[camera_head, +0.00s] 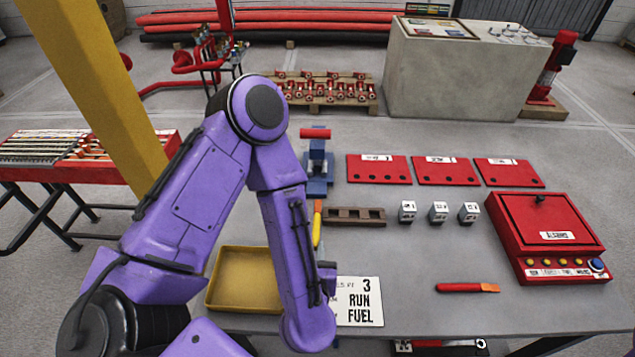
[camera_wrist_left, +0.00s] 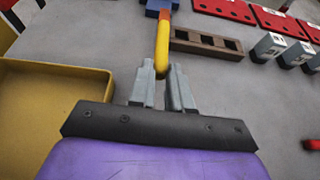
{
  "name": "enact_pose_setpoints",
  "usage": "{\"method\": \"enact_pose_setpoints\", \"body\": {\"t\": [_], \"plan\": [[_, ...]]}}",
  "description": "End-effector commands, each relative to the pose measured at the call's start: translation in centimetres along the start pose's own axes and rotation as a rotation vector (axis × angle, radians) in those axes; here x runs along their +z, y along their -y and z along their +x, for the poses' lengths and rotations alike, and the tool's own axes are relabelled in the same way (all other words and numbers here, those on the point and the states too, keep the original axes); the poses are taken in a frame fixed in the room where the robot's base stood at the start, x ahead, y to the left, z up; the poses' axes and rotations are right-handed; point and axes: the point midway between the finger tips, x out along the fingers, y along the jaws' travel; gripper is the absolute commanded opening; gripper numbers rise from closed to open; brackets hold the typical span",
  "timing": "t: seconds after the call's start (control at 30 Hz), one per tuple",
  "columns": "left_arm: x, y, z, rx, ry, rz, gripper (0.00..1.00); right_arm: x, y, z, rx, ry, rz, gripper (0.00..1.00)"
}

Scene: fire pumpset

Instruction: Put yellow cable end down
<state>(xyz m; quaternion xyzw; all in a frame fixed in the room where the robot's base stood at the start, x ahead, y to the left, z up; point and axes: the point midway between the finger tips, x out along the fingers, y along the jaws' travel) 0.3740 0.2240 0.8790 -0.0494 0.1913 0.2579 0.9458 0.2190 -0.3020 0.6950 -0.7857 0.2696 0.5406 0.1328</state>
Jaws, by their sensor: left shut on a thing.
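The yellow cable end (camera_head: 317,228) shows in the head view just past my left forearm, with a red part at its far end. In the left wrist view the yellow cable end (camera_wrist_left: 162,48) runs from between my fingertips up toward the blue stand (camera_wrist_left: 160,5). My left gripper (camera_wrist_left: 162,75) is shut on its near end, low over the grey table. In the head view my purple arm hides most of that gripper. Whether the cable end touches the table, I cannot tell. My right gripper is in neither view.
A yellow tray (camera_head: 235,300) lies left of my forearm, a "3 RUN FUEL" card (camera_head: 362,310) right of it. A brown slotted block (camera_head: 354,223) and several small grey boxes stand farther right. A red control box (camera_head: 540,220) is at the right.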

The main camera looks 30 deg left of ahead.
Motion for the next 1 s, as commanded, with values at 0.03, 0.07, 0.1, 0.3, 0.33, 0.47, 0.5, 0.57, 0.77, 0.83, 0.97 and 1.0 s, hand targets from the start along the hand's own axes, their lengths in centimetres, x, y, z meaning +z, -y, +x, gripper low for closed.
{"method": "enact_pose_setpoints", "body": {"t": [0.03,0.07,0.1,0.3,0.33,0.47,0.5,0.57,0.77,0.83,0.97,1.0], "plan": [[-0.2,-0.3,-0.3,0.008,0.002,-0.006,0.0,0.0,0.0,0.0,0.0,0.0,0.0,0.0],[-0.3,-0.4,-0.4,0.011,0.003,-0.009,0.0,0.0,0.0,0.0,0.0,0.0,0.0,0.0],[-0.4,-0.4,-0.4,0.015,0.004,-0.012,0.0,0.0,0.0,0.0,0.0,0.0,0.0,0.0],[-0.3,-0.5,-0.4,0.016,0.005,-0.013,0.0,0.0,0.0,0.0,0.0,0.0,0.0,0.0],[-0.3,-0.5,-0.3,0.016,0.006,-0.013,0.0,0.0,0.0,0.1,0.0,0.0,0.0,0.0],[0.1,-0.6,2.0,0.022,0.01,-0.02,0.0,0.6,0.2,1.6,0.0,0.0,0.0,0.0],[0.5,-0.6,3.1,0.022,0.01,-0.025,0.0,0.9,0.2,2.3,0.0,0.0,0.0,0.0],[1.3,-0.6,4.9,0.022,0.011,-0.024,0.0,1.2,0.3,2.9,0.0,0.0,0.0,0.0],[4.8,-0.8,10.2,0.02,0.007,-0.014,0.0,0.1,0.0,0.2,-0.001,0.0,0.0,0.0],[5.4,-0.8,11.9,0.019,0.007,-0.014,0.0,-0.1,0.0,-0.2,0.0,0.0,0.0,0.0],[5.9,-0.8,13.8,0.017,0.005,-0.012,0.0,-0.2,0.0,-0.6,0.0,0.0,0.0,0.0],[6.0,-0.8,14.2,0.017,0.005,-0.012,0.0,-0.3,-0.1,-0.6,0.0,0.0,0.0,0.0]]}}
